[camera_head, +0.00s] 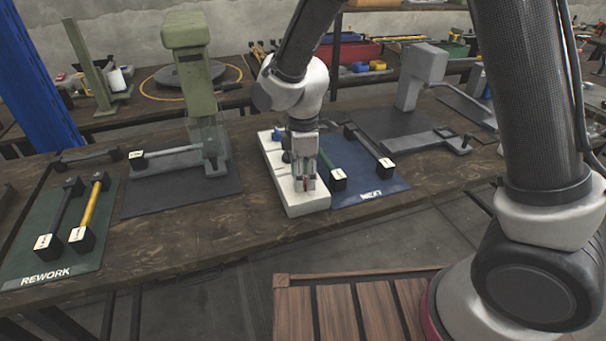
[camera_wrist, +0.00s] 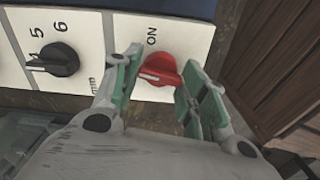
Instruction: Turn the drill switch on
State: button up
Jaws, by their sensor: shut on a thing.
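The white control panel (camera_head: 307,208) lies on the workbench, seen in the head view, and its face fills the top of the wrist view (camera_wrist: 108,20). The drill switch is a red knob (camera_wrist: 160,70) on that panel, with a white mark at its left end and the word ON printed above it. The mark is toward the left finger, not toward ON. My gripper (camera_wrist: 158,88) reaches down over the panel and is shut on the red knob, one finger pad on each side. In the head view my gripper (camera_head: 305,184) hides most of the knob.
A black dial (camera_wrist: 52,60) with numbers is left of the knob. The blue NEXT mat (camera_head: 385,190) with handled parts lies right of the panel. The green REWORK mat (camera_head: 30,255) is far left. A green press (camera_head: 187,70) and a grey press (camera_head: 425,65) stand on the bench.

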jog(key=m, duration=1.1)
jog(key=shift+m, duration=0.4)
dwell(0.3)
jog(key=o, duration=1)
notch_tip(320, 180, up, 12)
jog(key=shift+r, duration=0.1)
